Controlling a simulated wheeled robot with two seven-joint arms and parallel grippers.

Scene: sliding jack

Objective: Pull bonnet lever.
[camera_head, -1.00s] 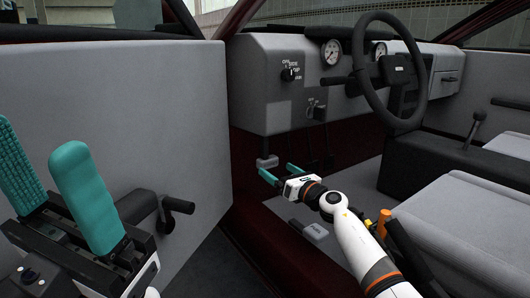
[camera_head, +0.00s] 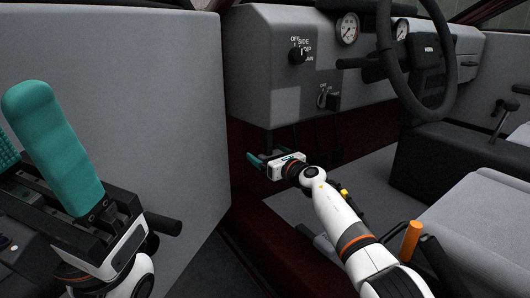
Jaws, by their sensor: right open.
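The bonnet lever (camera_head: 269,141) is a small stalk hanging below the left end of the grey dashboard, by the door opening. Its lower end is mostly hidden by my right gripper. My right gripper (camera_head: 265,157) is open, with its teal fingertips on either side of the lever's lower end. I cannot tell whether they touch it. My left gripper (camera_head: 25,150) is large in the left foreground, with its teal fingers apart and nothing seen between them, in front of the open door.
The open grey door (camera_head: 120,90) fills the left side. The dashboard (camera_head: 265,60) has a rotary switch (camera_head: 298,56) and gauges. The steering wheel (camera_head: 385,50) is to the right. The seat (camera_head: 480,220) and an orange-topped lever (camera_head: 411,240) are beside my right arm.

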